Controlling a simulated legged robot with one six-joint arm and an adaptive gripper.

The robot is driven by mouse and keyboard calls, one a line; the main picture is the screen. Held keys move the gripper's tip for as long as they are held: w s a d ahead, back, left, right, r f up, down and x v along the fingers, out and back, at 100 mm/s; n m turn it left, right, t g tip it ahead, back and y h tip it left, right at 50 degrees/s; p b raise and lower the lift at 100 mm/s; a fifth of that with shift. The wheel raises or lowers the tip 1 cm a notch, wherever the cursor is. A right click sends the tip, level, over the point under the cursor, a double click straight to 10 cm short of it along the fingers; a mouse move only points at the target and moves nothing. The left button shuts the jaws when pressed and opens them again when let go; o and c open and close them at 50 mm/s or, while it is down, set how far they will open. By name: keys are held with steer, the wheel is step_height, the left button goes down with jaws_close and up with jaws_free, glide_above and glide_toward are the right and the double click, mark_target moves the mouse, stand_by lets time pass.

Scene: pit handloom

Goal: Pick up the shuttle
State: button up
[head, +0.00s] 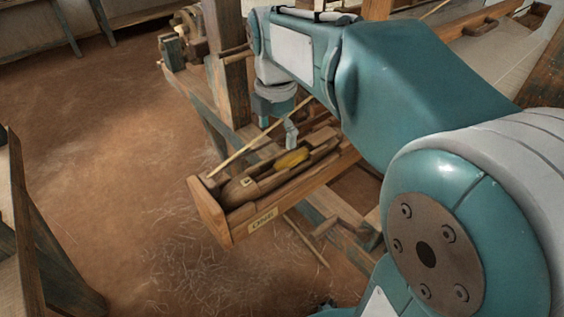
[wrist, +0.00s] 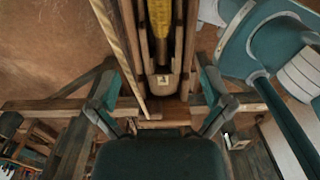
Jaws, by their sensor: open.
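The shuttle (head: 242,190) is a brown wooden boat shape with a yellow yarn bobbin in its hollow. It lies in a long, narrow wooden box (head: 209,210) with a small lettered label on its front. In the wrist view the shuttle (wrist: 163,82) runs up the middle, its near end low and its far end cut off by the frame. My gripper (head: 291,134) hangs over the box by the yellow yarn. In the wrist view my gripper (wrist: 158,88) is open, with one finger on each side of the shuttle and nothing between them held.
A thin pale stick (head: 258,139) slants along the box's back side and also shows left of the shuttle in the wrist view (wrist: 118,50). A wooden loom post (head: 228,85) stands close behind. Loom beams surround the box. Bare earthen floor (head: 110,130) lies open at left.

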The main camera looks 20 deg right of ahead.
mark_target(275, 167)
steer(key=f, duration=0.9)
steer(key=shift+s+a, duration=0.1)
steer(key=shift+a, duration=0.15)
steer(key=c, duration=1.1)
